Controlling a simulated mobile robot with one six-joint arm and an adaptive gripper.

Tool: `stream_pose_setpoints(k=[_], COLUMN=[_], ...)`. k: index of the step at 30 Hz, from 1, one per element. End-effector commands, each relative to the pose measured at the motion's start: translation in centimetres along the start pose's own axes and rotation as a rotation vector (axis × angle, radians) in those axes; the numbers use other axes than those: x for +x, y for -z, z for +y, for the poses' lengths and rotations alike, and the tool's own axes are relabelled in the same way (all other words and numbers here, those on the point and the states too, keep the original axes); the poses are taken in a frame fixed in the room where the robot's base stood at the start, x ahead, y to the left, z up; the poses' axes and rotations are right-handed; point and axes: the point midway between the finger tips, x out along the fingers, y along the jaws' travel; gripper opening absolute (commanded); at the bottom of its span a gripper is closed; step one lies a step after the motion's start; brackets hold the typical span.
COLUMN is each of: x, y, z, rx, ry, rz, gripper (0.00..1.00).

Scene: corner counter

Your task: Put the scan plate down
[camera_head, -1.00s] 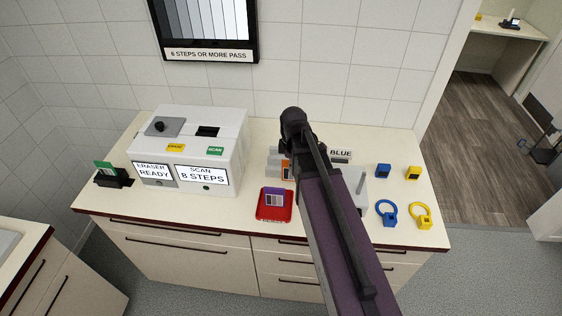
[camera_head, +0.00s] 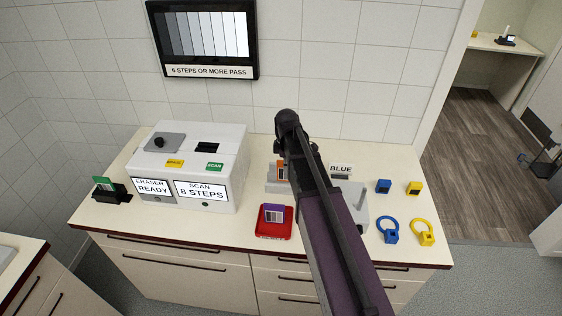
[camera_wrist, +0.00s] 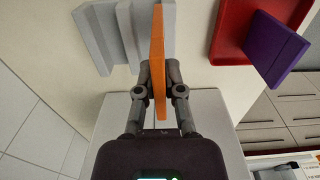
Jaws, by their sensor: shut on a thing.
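My gripper (camera_wrist: 158,85) is shut on a thin orange plate (camera_wrist: 158,45), which stands on edge between the fingers. In the wrist view the plate is beside a stepped grey rack (camera_wrist: 97,40); I cannot tell whether they touch. In the head view a bit of the orange plate (camera_head: 281,172) shows left of my arm, near the grey rack (camera_head: 274,188). My arm hides the gripper's fingers there. A purple plate (camera_head: 273,214) rests in a red tray (camera_head: 272,236) in front of the rack; both also show in the wrist view.
A white scanner box (camera_head: 226,165) reading "SCAN 8 STEPS" stands left on the counter. A dark holder with a green plate (camera_head: 102,184) is left of it. A "BLUE" sign (camera_head: 340,170) stands behind my arm. Blue and yellow tags (camera_head: 391,237) lie at right.

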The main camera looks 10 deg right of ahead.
Motion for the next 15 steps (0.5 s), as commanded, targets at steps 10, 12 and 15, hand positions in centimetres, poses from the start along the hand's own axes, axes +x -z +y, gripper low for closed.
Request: stream_pose_setpoints(k=[10,12,15], x=[0.6,0.6,0.6], y=[1.8,1.9,2.0], z=[5.5,5.8,6.0], rx=[-0.001,-0.001,-0.001], ry=[0.0,0.0,0.0], rz=[0.0,0.0,0.0], gripper=[0.0,0.0,0.0])
